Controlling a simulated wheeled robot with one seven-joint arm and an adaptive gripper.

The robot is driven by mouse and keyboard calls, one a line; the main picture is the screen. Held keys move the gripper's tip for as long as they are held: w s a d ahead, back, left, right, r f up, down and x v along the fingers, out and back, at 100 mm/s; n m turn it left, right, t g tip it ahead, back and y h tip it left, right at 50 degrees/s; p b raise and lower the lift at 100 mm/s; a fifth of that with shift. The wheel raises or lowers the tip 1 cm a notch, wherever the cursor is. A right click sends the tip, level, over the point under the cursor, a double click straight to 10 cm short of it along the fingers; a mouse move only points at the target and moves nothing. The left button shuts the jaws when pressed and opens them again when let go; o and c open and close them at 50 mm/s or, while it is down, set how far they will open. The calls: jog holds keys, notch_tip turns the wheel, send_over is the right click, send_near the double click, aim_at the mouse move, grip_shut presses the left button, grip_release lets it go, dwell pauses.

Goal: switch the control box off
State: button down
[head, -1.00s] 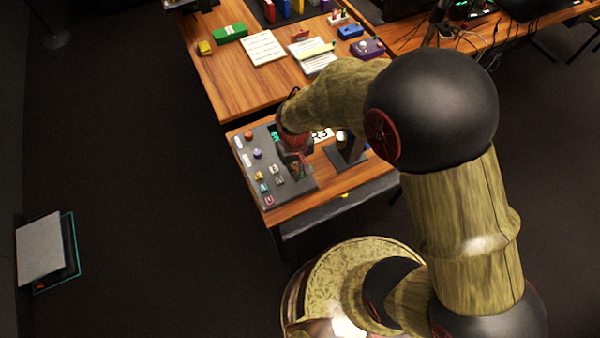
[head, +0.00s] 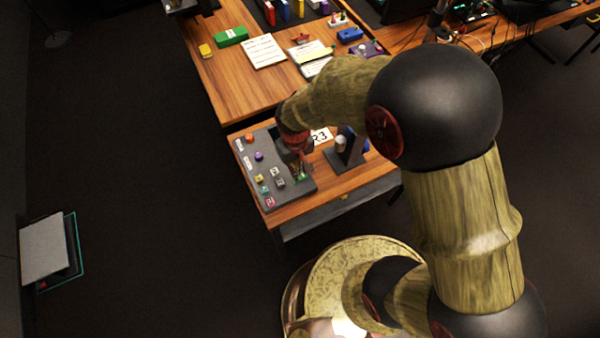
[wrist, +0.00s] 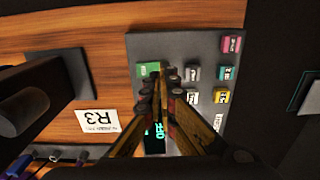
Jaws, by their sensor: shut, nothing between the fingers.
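The control box is a grey panel (head: 250,169) with several small coloured buttons, on the small wooden table; it also shows in the wrist view (wrist: 207,48). In the wrist view a green button (wrist: 148,69) sits near the panel's edge, beside my fingertips. My gripper (wrist: 163,74) is shut and empty, pointing at the panel. Contact with the green button cannot be told. A dark display (wrist: 155,143) with short teal characters is partly hidden behind my fingers. In the head view my gripper (head: 300,172) is over the panel's right side, a green patch beside it.
A dark stand (head: 344,155) stands right of the panel, close to my wrist. A white R3 card (wrist: 97,119) lies on the table near it. A larger desk (head: 235,90) behind holds papers, a green box and other items. Dark floor is free at left.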

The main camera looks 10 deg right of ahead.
jog(key=shift+r+p, duration=1.3)
jog(key=shift+r, duration=0.65)
jog(key=shift+s+d+f, duration=0.1)
jog(key=shift+s, duration=0.2)
jog(key=s+d+r+m+t, duration=0.1)
jog(key=s+d+r, duration=0.3)
jog(key=r, duration=0.6)
jog(key=s+d+r+m+t, duration=0.1)
jog(key=s+d+r+t, duration=0.1)
jog(key=r, duration=0.8)
jog(key=s+d+r+m+t, duration=0.1)
jog(key=s+d+r, duration=0.4)
jog(key=r, duration=0.6)
jog(key=shift+s+d+t, duration=0.35)
jog(key=shift+d+t, duration=0.05)
jog(key=shift+t, duration=0.4)
jog(key=shift+r, duration=0.1)
